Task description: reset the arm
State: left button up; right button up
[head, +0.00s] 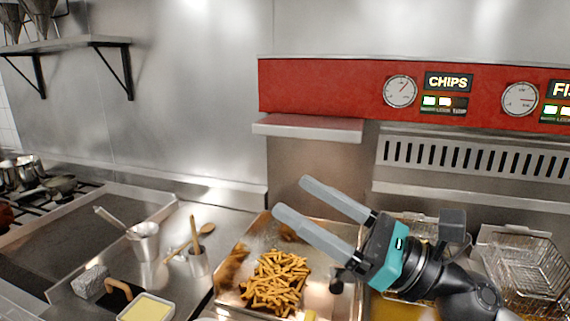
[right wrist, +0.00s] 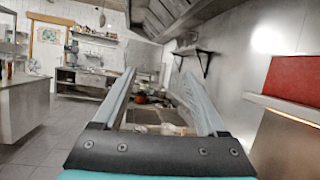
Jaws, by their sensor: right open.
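My right gripper (head: 290,200) is open and empty in the head view. Its two long grey fingers point up and left, above the fries tray and in front of the steel back wall. In the right wrist view the fingers (right wrist: 163,85) are spread apart with nothing between them. My right arm comes in from the lower right, over the fryer area. My left gripper and arm do not show in either view.
Fries (head: 275,282) lie in a metal tray (head: 325,262) below the gripper. Fryer baskets (head: 525,265) stand at the right, partly behind my arm. A red control panel (head: 330,88) is on the wall behind.

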jog(key=w+d+f+m+t+h, duration=0.3)
jog(key=d+m+t+h, duration=0.3)
jog(key=m, duration=0.7)
jog(key=w+d+f+m+t+h, duration=0.25)
jog(key=m+t+h, duration=0.4)
jog(key=m, duration=0.55)
jog(key=s+d+f+m+g+h, duration=0.2)
jog(key=d+f+m+g+h, duration=0.2)
jog(key=f+m, duration=0.4)
jog(key=s+d+f+m+g+h, duration=0.25)
jog(key=f+m+g+h, duration=0.2)
jog(key=f+m, duration=0.35)
jog(key=s+a+f+m+g+y, duration=0.15)
jog(key=s+f+m+g, duration=0.7)
jog(key=s+f, duration=1)
jog(key=s+f+n+g+b, duration=0.25)
jog(key=f+b, duration=0.25)
jog(key=f, duration=2.1)
pick_arm(q)
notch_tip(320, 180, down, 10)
jog(key=b, duration=0.5)
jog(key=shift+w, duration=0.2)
pick_arm(e)
jog(key=s+d+f+g, duration=0.1)
jog(key=s+d+f, duration=0.1)
jog(key=s+f, duration=1.4)
notch_tip(320, 180, down, 2)
jog(key=shift+d+f+m+g+h, duration=0.15)
jog(key=shift+f+m+g+h, duration=0.05)
jog(key=shift+m+g+h, duration=0.2)
